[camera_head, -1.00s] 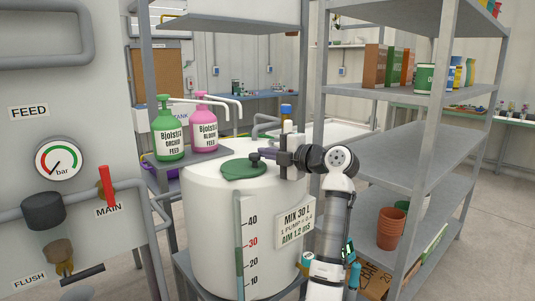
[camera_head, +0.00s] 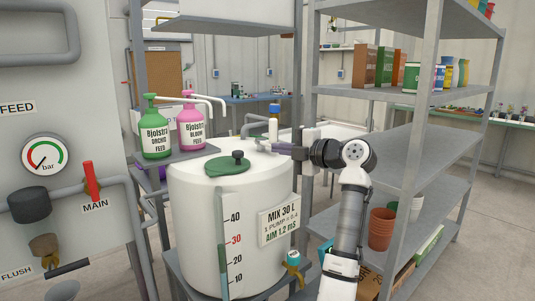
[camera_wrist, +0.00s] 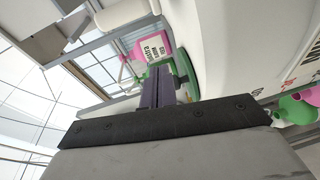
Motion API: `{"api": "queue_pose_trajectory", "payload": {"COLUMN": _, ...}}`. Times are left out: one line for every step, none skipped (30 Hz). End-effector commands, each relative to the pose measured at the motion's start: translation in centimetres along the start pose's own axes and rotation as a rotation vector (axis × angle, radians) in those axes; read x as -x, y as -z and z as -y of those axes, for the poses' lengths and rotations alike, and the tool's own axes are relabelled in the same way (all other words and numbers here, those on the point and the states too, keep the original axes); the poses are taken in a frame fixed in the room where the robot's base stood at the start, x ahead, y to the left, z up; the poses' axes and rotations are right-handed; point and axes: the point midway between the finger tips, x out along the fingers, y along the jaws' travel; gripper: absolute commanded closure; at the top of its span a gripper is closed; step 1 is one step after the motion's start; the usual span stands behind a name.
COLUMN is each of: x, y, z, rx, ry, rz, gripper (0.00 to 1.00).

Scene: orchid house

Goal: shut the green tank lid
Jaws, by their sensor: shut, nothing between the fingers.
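The white mixing tank (camera_head: 200,215) stands in the middle of the head view. Its round green lid (camera_head: 226,168) lies flat on the tank top, with a dark knob (camera_head: 238,157) on it. I see no gap under its near edge. My gripper (camera_head: 274,148) is shut and empty, to the right of the lid above the tank top, and looks clear of the knob. In the wrist view the dark closed fingers (camera_wrist: 160,86) point toward the green lid (camera_wrist: 186,68), partly covering it.
A green feed bottle (camera_head: 156,135) and a pink one (camera_head: 191,128) stand on a shelf behind the tank. A white bottle with a blue cap (camera_head: 274,125) is close behind my gripper. A grey shelving rack (camera_head: 415,150) rises at the right. A red-handled valve (camera_head: 91,180) is at the left.

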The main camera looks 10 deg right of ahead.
Motion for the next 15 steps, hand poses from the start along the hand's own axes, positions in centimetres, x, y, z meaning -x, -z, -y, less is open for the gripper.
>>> {"api": "queue_pose_trajectory", "payload": {"x": 0.8, "y": -0.9, "z": -0.1, "rx": -0.002, "ry": -0.001, "rz": 0.001, "gripper": 1.00}}
{"api": "queue_pose_trajectory", "payload": {"x": 1.2, "y": -1.3, "z": -0.2, "rx": -0.001, "ry": 0.000, "rz": 0.001, "gripper": 1.00}}
{"api": "queue_pose_trajectory", "payload": {"x": 1.7, "y": -1.9, "z": -0.3, "rx": -0.001, "ry": 0.000, "rz": 0.001, "gripper": 1.00}}
{"api": "queue_pose_trajectory", "payload": {"x": 2.0, "y": -2.2, "z": -0.3, "rx": -0.002, "ry": 0.000, "rz": 0.001, "gripper": 1.00}}
{"api": "queue_pose_trajectory", "payload": {"x": 2.3, "y": -2.6, "z": -0.4, "rx": -0.001, "ry": 0.000, "rz": 0.001, "gripper": 1.00}}
{"api": "queue_pose_trajectory", "payload": {"x": 2.7, "y": -2.9, "z": -0.5, "rx": 0.000, "ry": 0.000, "rz": 0.001, "gripper": 1.00}}
{"api": "queue_pose_trajectory", "payload": {"x": 2.9, "y": -3.1, "z": -0.5, "rx": 0.000, "ry": 0.000, "rz": 0.000, "gripper": 1.00}}
{"api": "queue_pose_trajectory", "payload": {"x": 3.0, "y": -3.4, "z": -0.5, "rx": -0.001, "ry": 0.000, "rz": 0.000, "gripper": 1.00}}
{"api": "queue_pose_trajectory", "payload": {"x": 3.2, "y": -3.6, "z": -0.5, "rx": -0.001, "ry": 0.000, "rz": -0.001, "gripper": 1.00}}
{"api": "queue_pose_trajectory", "payload": {"x": 3.3, "y": -3.7, "z": -0.6, "rx": 0.001, "ry": 0.000, "rz": -0.001, "gripper": 1.00}}
{"api": "queue_pose_trajectory", "payload": {"x": 3.5, "y": -3.7, "z": -0.6, "rx": 0.002, "ry": 0.000, "rz": -0.002, "gripper": 1.00}}
{"api": "queue_pose_trajectory", "payload": {"x": 3.7, "y": -3.6, "z": -0.7, "rx": 0.004, "ry": 0.001, "rz": -0.002, "gripper": 1.00}}
{"api": "queue_pose_trajectory", "payload": {"x": 4.0, "y": -3.5, "z": -0.8, "rx": 0.007, "ry": 0.001, "rz": -0.003, "gripper": 1.00}}
{"api": "queue_pose_trajectory", "payload": {"x": 4.3, "y": -3.2, "z": -0.9, "rx": 0.012, "ry": 0.002, "rz": -0.004, "gripper": 1.00}}
{"api": "queue_pose_trajectory", "payload": {"x": 4.9, "y": -2.7, "z": -1.0, "rx": 0.018, "ry": 0.004, "rz": -0.005, "gripper": 1.00}}
